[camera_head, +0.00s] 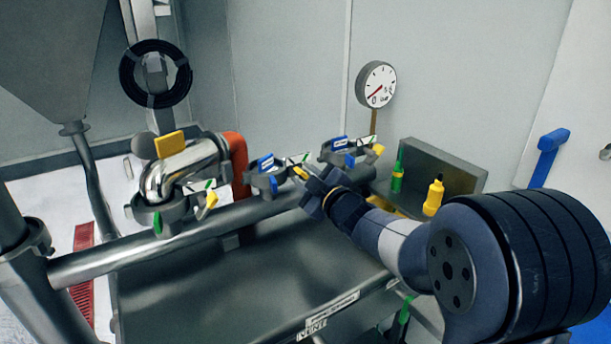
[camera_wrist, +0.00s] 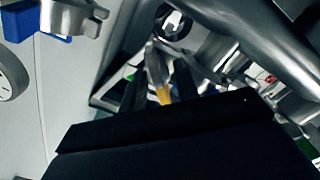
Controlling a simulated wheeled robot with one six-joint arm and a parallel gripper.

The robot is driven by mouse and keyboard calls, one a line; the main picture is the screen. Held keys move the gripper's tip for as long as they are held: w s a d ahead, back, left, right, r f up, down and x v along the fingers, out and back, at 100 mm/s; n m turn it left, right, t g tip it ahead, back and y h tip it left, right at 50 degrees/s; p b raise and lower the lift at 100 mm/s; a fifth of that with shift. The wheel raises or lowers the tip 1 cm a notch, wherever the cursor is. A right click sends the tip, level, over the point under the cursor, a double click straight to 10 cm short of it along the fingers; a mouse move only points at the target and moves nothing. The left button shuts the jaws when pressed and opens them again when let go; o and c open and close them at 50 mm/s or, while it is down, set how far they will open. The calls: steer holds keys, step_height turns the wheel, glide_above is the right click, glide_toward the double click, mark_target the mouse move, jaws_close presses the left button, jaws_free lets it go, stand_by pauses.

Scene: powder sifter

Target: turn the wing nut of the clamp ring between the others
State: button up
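The middle clamp ring (camera_head: 264,182) sits on the horizontal pipe (camera_head: 225,218) between a left clamp ring (camera_head: 176,210) and a right clamp ring (camera_head: 338,153). It has a blue part on top. Its yellow wing nut (camera_head: 301,172) is on its right side, at the tip of my gripper (camera_head: 311,182). In the wrist view, the yellow wing nut (camera_wrist: 163,95) and its grey bolt lie between the two dark fingers of my gripper (camera_wrist: 159,82). The fingers stand apart, with gaps beside the nut. The dark gripper body hides the lower part of that view.
The left clamp has a yellow wing nut (camera_head: 212,199), and the right clamp has one too (camera_head: 378,149). A pressure gauge (camera_head: 376,84) is on the wall behind. Green and yellow bottles (camera_head: 434,196) stand right of my gripper, by a grey box (camera_head: 440,168).

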steer(key=shift+c, duration=0.4)
jaws_close()
steer(key=shift+m, duration=0.3)
steer(key=m+p, duration=0.3)
steer(key=m, duration=0.2)
steer(key=shift+w+r+p, duration=0.15)
steer(key=shift+p, duration=0.25)
steer(key=m+p, duration=0.1)
steer(key=m, duration=0.2)
steer(key=m+p, duration=0.2)
steer(key=m, duration=0.1)
steer(key=shift+d+m, duration=0.2)
steer(key=shift+m, duration=0.2)
steer(key=m+p, duration=0.2)
steer(key=m, duration=0.2)
steer(key=shift+w+m, duration=0.1)
steer(key=shift+m, duration=0.3)
steer(key=shift+f, duration=0.2)
